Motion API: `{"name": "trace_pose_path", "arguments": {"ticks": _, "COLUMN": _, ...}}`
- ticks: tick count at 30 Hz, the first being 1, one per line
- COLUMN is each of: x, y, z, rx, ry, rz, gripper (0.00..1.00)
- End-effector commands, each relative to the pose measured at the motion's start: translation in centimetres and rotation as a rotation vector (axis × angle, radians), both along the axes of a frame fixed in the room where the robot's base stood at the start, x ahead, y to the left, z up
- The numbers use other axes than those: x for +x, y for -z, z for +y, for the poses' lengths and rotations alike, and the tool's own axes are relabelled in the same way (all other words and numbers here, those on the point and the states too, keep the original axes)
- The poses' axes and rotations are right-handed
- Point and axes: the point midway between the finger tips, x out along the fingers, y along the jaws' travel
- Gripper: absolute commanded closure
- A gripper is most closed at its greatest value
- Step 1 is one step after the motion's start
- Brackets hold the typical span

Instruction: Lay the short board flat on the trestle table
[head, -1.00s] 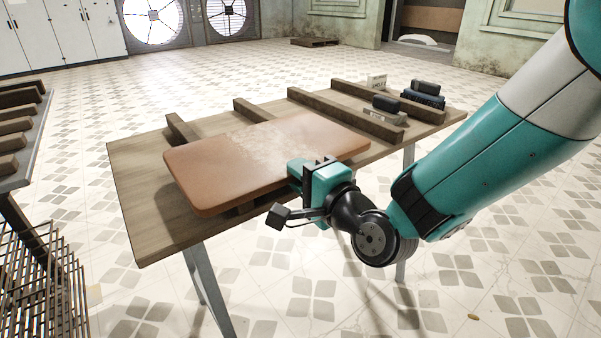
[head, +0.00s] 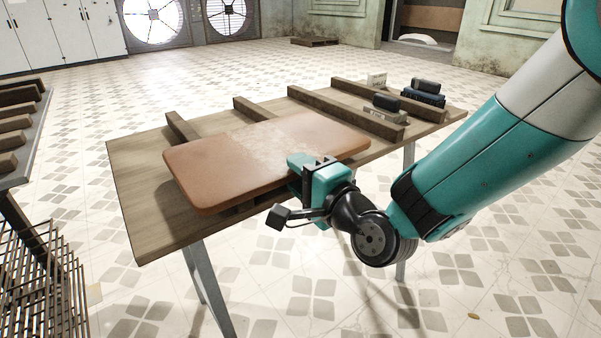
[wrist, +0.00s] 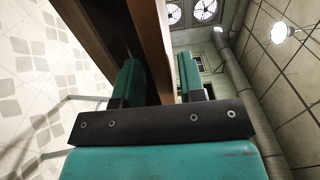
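The short board (head: 250,165), reddish brown with a pale worn patch, lies about level over the trestle table (head: 140,190). It appears to rest across wooden battens whose far ends show beyond it. My gripper (head: 308,172) is at the board's near right edge. In the wrist view the board's edge (wrist: 152,40) runs between my two teal fingers (wrist: 160,82). One finger is above it and one below. A narrow gap shows between the upper finger and the board; contact at the lower finger cannot be told. Most of the board's underside is hidden.
Battens (head: 182,128) cross the table top. A rack with dark slats (head: 15,127) and a wire crate (head: 40,285) are at the left. The table's left end is bare.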

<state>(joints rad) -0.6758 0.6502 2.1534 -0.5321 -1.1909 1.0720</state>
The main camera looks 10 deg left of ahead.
Motion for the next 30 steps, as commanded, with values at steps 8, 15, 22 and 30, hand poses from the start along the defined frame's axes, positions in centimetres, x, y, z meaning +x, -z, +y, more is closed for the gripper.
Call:
{"name": "trace_pose_path", "arguments": {"ticks": 8, "x": -0.7, "y": 0.3, "z": -1.0, "rx": -0.001, "ry": 0.001, "rz": -0.002, "gripper": 0.63}}
{"name": "trace_pose_path", "arguments": {"ticks": 15, "x": -1.9, "y": 0.3, "z": -2.3, "rx": -0.001, "ry": 0.001, "rz": -0.002, "gripper": 0.63}}
{"name": "trace_pose_path", "arguments": {"ticks": 22, "x": -2.9, "y": 0.2, "z": -3.5, "rx": 0.000, "ry": 0.001, "rz": -0.001, "gripper": 0.63}}
{"name": "trace_pose_path", "arguments": {"ticks": 30, "x": -3.8, "y": 0.1, "z": -4.5, "rx": 0.001, "ry": 0.000, "rz": -0.001, "gripper": 0.63}}
